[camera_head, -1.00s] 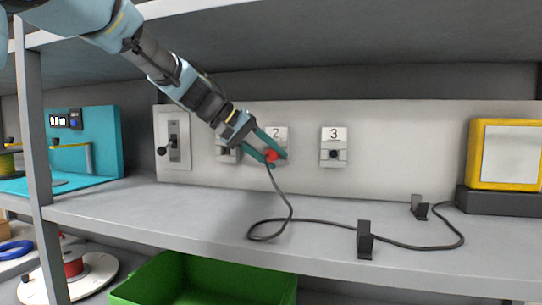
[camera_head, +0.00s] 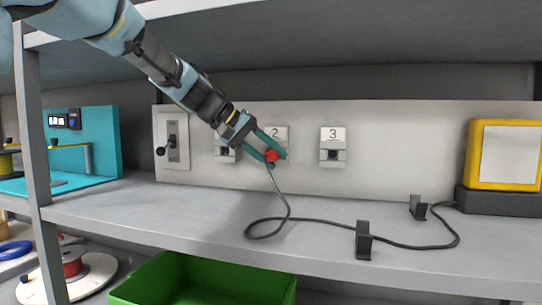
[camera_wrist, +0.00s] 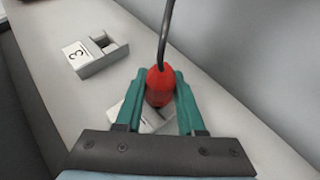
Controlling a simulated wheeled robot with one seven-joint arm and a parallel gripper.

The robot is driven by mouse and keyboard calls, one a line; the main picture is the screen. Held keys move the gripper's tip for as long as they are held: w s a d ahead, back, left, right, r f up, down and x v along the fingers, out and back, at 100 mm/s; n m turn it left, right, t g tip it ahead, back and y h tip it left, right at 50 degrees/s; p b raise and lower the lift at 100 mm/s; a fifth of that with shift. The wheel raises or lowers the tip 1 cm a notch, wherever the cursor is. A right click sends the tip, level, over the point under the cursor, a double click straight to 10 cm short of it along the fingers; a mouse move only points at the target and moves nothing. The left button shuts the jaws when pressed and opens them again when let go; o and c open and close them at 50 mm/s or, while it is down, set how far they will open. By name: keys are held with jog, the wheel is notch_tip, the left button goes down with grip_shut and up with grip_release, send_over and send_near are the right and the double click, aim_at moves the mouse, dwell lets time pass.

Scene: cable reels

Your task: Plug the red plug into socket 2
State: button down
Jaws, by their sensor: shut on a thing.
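My gripper (camera_head: 272,154) is shut on the red plug (camera_head: 271,156), in front of socket 2. In the wrist view, a pale part of a socket (camera_wrist: 150,122) shows beneath the plug. I cannot tell whether the plug is inside the socket.
Socket 3 (camera_head: 332,152) is free to the right; another socket (camera_head: 226,152) is partly behind my arm. A lever switch (camera_head: 172,142) is at left. The cable (camera_head: 310,220) runs along the shelf past two dark clips (camera_head: 364,240) to a yellow-framed box (camera_head: 503,155).

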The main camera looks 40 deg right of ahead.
jog(key=shift+w+d, duration=0.1)
jog(key=shift+d, duration=0.1)
dwell(0.4)
grip_release()
dwell(0.8)
jog(key=shift+w+a+r, duration=0.1)
jog(key=shift+a+r, duration=0.5)
jog(key=shift+a, duration=0.4)
jog(key=shift+w+a+r, duration=0.1)
jog(key=shift+a+r, duration=0.55)
jog(key=shift+a, duration=0.4)
jog(key=shift+w+a+r, duration=0.1)
jog(key=shift+a+r, duration=0.5)
jog(key=shift+a, duration=0.4)
